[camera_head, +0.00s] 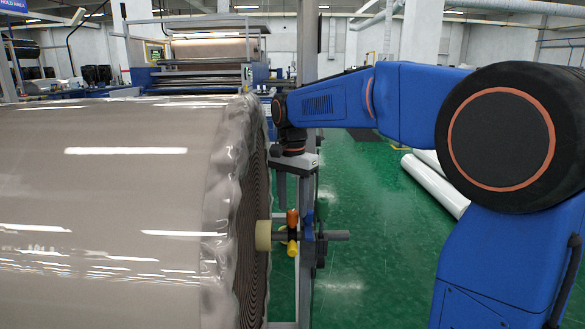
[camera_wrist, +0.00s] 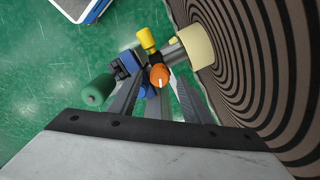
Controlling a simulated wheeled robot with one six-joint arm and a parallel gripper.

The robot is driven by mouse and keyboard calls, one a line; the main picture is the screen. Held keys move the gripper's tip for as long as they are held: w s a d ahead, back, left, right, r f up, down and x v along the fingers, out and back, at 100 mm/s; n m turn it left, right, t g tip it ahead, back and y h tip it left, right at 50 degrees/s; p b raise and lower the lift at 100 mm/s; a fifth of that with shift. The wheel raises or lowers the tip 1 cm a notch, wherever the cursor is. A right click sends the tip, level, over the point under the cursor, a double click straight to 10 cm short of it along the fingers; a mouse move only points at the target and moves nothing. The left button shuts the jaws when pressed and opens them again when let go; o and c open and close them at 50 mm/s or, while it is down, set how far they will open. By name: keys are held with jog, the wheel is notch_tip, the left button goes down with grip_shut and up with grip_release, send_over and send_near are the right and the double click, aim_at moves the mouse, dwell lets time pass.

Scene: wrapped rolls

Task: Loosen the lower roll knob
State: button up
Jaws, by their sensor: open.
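A large roll in clear wrap (camera_head: 110,190) fills the left of the head view; its spiral end (camera_wrist: 262,60) is at right in the wrist view. A cream core (camera_head: 263,235) sticks out of that end on a grey shaft. At the shaft are an orange knob (camera_head: 292,218) and a yellow knob (camera_head: 292,248). In the wrist view the orange knob (camera_wrist: 159,77), yellow knob (camera_wrist: 147,38) and a green knob (camera_wrist: 98,90) show; I cannot tell which is the lower roll knob. My gripper (camera_wrist: 160,98) is open above the orange knob, apparently holding nothing.
A grey upright post (camera_head: 305,100) stands beside the roll end, close to my arm. White wrapped rolls (camera_head: 435,182) lie on the green floor at right. A blue machine (camera_head: 205,75) stands behind. The floor between post and white rolls is clear.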

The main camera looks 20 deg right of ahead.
notch_tip(320, 180, up, 15)
dwell(0.4)
jog(key=m, duration=0.6)
send_near(293, 211)
notch_tip(293, 211, down, 8)
jog(key=shift+s+f, duration=0.1)
jog(key=shift+f, duration=0.1)
dwell(0.7)
jog(key=shift+c, duration=0.2)
jog(key=c, duration=1)
